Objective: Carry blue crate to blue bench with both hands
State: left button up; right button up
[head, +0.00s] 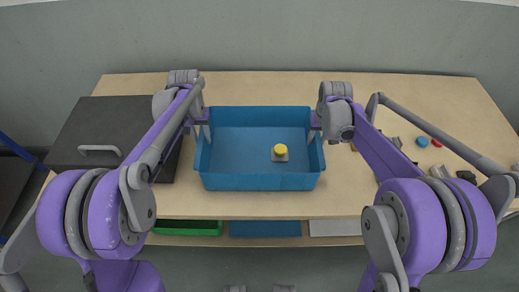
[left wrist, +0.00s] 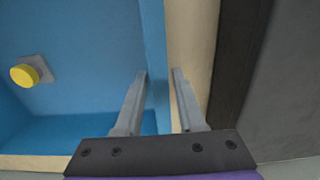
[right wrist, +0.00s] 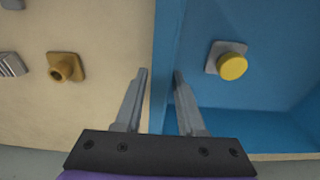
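The blue crate (head: 260,182) sits on the wooden table with a small grey block with a yellow top (head: 280,152) inside it. My left gripper (head: 204,118) is at the crate's left wall; in the left wrist view its open fingers (left wrist: 160,72) stand on either side of that wall (left wrist: 154,50). My right gripper (head: 315,119) is at the right wall; in the right wrist view its open fingers (right wrist: 160,72) straddle that wall (right wrist: 167,45). Gaps show beside both walls. I cannot make out a blue bench for certain.
A dark box with a grey handle (head: 99,149) stands left of the crate, close to my left gripper. Several small parts lie on the table's right, including a blue one (head: 422,142) and a brown one (right wrist: 66,67). Green (head: 185,228) and blue (head: 265,229) trays show below the table's front edge.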

pick_arm(q)
grip_shut()
pick_arm(e)
grip_shut()
dwell(0.9)
